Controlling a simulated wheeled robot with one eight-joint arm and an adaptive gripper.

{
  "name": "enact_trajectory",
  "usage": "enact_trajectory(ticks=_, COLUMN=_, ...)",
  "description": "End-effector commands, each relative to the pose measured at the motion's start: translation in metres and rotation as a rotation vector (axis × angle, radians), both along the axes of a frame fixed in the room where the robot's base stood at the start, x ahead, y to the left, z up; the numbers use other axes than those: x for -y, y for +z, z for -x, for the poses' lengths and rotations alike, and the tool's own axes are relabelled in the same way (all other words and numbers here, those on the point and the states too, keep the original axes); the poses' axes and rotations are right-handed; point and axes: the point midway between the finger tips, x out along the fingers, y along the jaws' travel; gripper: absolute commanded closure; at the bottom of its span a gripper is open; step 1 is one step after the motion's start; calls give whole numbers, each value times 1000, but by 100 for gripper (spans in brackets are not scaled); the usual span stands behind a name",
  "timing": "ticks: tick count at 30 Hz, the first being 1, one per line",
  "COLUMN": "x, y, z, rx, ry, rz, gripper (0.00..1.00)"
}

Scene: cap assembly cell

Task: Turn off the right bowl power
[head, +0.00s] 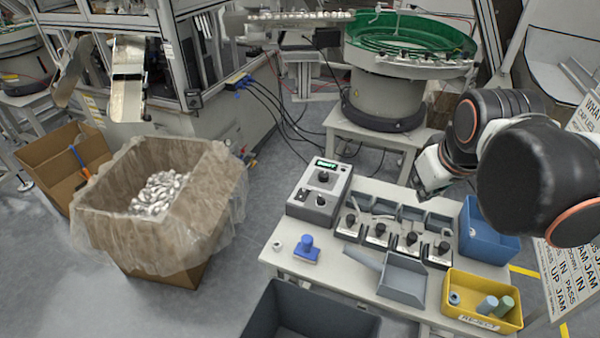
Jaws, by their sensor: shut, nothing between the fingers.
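A vibratory bowl feeder with a green bowl (410,35) stands at the back right on a white stand. A grey control box (320,190) sits at the left rear of the white table. It has a green lit display (325,164), a black knob (323,177) and small black controls (309,197) on its lower front; their positions are too small to read. My gripper (421,192) is at the right, above the back of the table, to the right of the box and apart from it. It is shut and empty; its fingertips are small in view.
A lined carton of metal caps (160,210) stands on the floor left.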

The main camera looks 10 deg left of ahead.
Motion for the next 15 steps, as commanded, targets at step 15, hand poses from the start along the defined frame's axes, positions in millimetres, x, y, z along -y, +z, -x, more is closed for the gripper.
enact_trajectory(ticks=15, x=-45, y=31, z=-114, rx=-112, ry=318, rz=188, gripper=100)
